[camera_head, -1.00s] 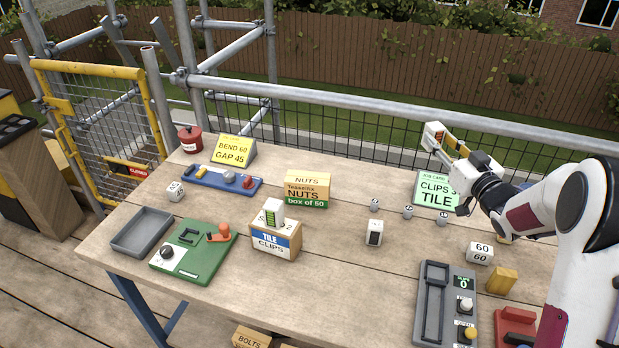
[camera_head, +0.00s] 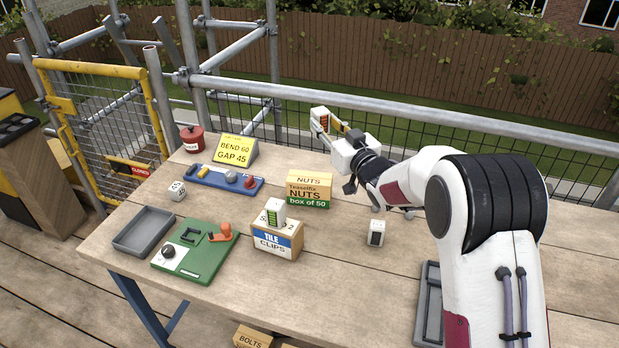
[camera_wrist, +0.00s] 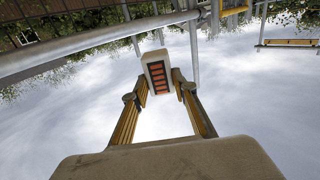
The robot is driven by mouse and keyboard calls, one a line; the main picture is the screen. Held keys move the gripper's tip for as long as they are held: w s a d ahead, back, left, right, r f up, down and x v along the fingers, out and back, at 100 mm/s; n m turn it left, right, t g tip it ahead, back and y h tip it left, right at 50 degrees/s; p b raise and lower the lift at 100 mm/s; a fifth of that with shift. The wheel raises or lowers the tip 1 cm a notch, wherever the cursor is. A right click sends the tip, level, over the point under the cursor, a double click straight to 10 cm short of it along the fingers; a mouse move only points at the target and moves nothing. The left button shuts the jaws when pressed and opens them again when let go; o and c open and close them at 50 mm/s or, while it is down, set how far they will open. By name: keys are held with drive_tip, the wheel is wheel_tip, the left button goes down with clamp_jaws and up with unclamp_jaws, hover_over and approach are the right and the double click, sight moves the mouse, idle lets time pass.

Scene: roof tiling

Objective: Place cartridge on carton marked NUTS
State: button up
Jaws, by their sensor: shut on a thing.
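My gripper (camera_head: 327,123) is raised behind and above the carton marked NUTS, near the scaffold rail. Its yellow fingers are shut on a white cartridge (camera_head: 319,119) with a dark panel of orange-red bars. The wrist view shows the held cartridge (camera_wrist: 158,72) upright between the fingertips, its orange bars facing the camera. The carton marked NUTS (camera_head: 308,193), tan with a green band, stands on the table, below the gripper in the picture. Its top looks empty. Another white cartridge with green bars (camera_head: 274,213) stands on the carton marked TILE CLIPS (camera_head: 277,239).
A third white cartridge with a dark panel (camera_head: 376,233) stands on the table. A yellow sign (camera_head: 235,150), blue tool strip (camera_head: 224,179), green board (camera_head: 194,250) and grey tray (camera_head: 144,231) fill the left. A scaffold rail (camera_head: 400,121) runs along the back. My arm hides the table's right side.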

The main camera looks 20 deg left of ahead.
drive_tip(key=s+a, duration=0.1)
drive_tip(key=a, duration=0.2)
hover_over(314, 184)
drive_tip(key=shift+f, duration=2.5)
drive_tip(key=shift+f, duration=3.1)
drive_tip(key=shift+f, duration=1.85)
drive_tip(key=shift+f, duration=0.15)
